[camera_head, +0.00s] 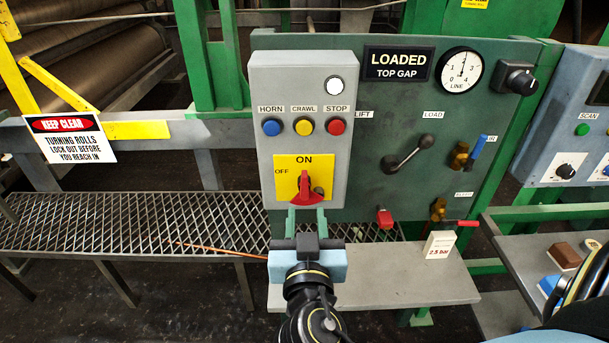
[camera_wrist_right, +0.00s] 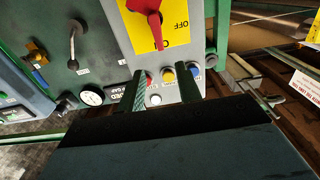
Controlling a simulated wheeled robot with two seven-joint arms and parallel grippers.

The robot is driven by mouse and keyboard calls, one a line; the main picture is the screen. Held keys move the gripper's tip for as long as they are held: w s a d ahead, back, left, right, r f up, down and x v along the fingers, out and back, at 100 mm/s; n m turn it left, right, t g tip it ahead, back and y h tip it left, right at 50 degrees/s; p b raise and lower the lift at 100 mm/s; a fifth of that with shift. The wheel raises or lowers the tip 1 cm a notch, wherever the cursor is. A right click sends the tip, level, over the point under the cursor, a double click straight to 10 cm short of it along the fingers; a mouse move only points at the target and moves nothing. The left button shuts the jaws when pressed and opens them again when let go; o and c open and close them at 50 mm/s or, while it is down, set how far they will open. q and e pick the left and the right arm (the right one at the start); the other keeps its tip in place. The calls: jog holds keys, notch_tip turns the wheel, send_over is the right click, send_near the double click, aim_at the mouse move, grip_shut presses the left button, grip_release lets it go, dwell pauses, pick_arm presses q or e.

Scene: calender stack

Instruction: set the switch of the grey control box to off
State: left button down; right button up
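The grey control box (camera_head: 262,140) stands upright on the green panel. Its rotary switch has a red handle (camera_head: 305,188) on a yellow plate (camera_head: 285,162) marked ON at the top and OFF at the left. The handle stands about vertical, its narrow end up towards ON. My right gripper (camera_head: 307,216) is just below the handle in the head view, its two green fingers apart with nothing between them. In the right wrist view the box appears upside down; the red handle (camera_wrist_right: 147,8) is at the top edge, partly cut off, beyond the open fingers (camera_wrist_right: 162,82). My left gripper is not in view.
Blue (camera_head: 272,127), yellow (camera_head: 305,126) and red (camera_head: 336,126) buttons sit above the switch. A load lever (camera_head: 408,156) and valves are to the right. A grey shelf (camera_head: 400,280) with a small white block (camera_head: 439,244) lies below. Mesh walkway (camera_head: 120,222) is left.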

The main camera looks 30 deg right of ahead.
aim_at(305, 180)
jog(key=p+x, duration=0.2)
jog(key=x, duration=1)
jog(key=shift+w+p, duration=0.2)
jog(key=shift+p, duration=0.2)
grip_shut()
